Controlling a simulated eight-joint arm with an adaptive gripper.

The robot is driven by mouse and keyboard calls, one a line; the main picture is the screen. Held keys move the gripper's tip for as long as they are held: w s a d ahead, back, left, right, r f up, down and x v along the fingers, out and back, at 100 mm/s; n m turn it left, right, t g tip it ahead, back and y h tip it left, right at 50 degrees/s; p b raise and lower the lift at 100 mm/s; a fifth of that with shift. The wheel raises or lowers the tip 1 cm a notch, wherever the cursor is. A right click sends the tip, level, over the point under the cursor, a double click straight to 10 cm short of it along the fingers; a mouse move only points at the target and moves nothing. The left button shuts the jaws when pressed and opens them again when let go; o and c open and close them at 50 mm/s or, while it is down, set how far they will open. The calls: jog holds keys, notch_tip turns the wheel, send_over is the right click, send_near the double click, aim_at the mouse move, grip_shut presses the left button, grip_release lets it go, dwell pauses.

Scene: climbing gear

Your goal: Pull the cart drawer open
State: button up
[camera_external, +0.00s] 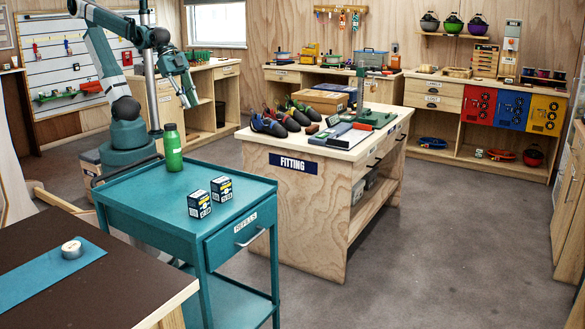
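The teal cart (150,205) stands in the left middle of the external view. Its drawer (228,243) is in the front face at the right, with a white label and a pale bar handle (250,237). The drawer front looks flush with the cart, so it appears shut. My gripper (187,97) hangs in the air behind and above the cart, well away from the handle and pointing down. It is small and dark here; whether its fingers are apart I cannot tell. Nothing shows clearly in it.
A green bottle (173,148) and two dark boxes (198,204) (221,189) stand on the cart top. The FITTING bench (310,200) with climbing shoes is just behind at right. A brown table (90,285) is at front left. The floor (420,250) right of the drawer is clear.

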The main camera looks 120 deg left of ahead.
jog(key=w+d+r+m+g, duration=0.1)
jog(key=w+d+r+m, duration=0.1)
jog(key=w, duration=0.5)
jog(key=w+d+r+m+g, duration=0.1)
jog(key=w+d+r+m, duration=0.1)
jog(key=w, duration=0.6)
jog(key=m+g+p, duration=0.2)
jog(key=m+g, duration=0.4)
jog(key=m, duration=0.6)
send_over(255, 236)
jog(key=w, duration=0.2)
notch_tip(255, 236, down, 29)
jog(key=shift+f, duration=0.1)
jog(key=shift+s+f, duration=0.1)
jog(key=shift+f, duration=0.05)
jog(key=shift+s+f+b, duration=0.2)
jog(key=shift+s+f, duration=0.05)
jog(key=shift+f, duration=1)
jog(key=shift+s+f+b, duration=0.2)
jog(key=shift+f, duration=1)
jog(key=shift+s+f+b, duration=0.2)
jog(key=shift+s+f, duration=0.05)
jog(key=shift+f, duration=1)
